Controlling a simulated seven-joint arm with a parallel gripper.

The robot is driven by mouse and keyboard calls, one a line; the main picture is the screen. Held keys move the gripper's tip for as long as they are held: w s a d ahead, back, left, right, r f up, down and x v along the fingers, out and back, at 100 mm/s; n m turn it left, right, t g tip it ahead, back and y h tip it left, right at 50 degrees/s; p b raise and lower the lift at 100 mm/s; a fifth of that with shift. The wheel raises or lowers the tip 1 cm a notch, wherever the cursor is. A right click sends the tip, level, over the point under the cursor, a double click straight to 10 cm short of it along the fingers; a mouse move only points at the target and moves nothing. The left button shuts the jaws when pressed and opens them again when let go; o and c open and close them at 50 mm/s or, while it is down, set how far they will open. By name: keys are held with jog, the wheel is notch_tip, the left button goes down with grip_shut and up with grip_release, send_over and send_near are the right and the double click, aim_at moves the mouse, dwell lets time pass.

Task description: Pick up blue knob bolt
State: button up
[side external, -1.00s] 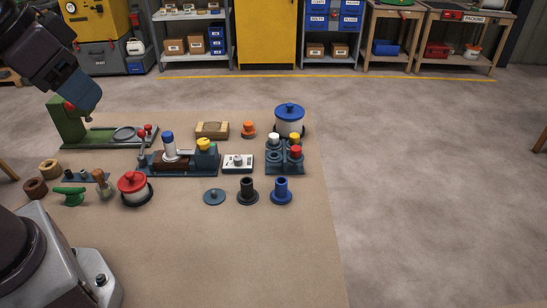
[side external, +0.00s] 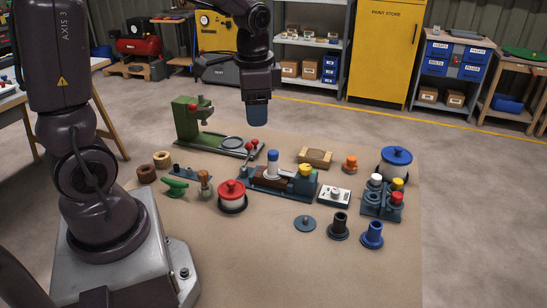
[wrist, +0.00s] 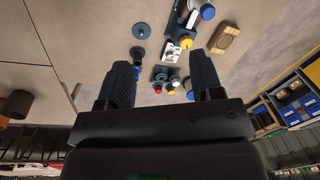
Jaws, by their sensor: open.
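A white shaft with a blue knob on top (side external: 272,160) stands upright in a blue-based fixture with a brown block (side external: 270,180). It is the only blue-topped bolt shape I make out. Its blue top also shows at the upper edge of the wrist view (wrist: 207,12). My gripper (side external: 257,115) hangs above and behind the fixture in the side view, pointing down, clear of everything. In the wrist view its two dark fingers (wrist: 160,65) are spread apart with nothing between them.
A yellow knob (side external: 305,170) is on the same fixture. A green press (side external: 190,115) stands left, a red-lidded pot (side external: 232,197) in front. At right are a rack with white, yellow and red knobs (side external: 380,212) and a blue-lidded pot (side external: 396,158).

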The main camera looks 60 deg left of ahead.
jog(key=w+a+f+m+g, duration=0.1)
jog(key=w+a+f+m, duration=0.5)
jog(key=m, duration=0.8)
send_over(273, 152)
jog(key=shift+y, duration=0.4)
jog(key=f, duration=0.6)
jog(key=shift+s+d+f, duration=0.25)
jog(key=shift+f, duration=0.15)
jog(key=f, duration=0.5)
jog(key=shift+w+a, duration=0.25)
jog(key=c, duration=1)
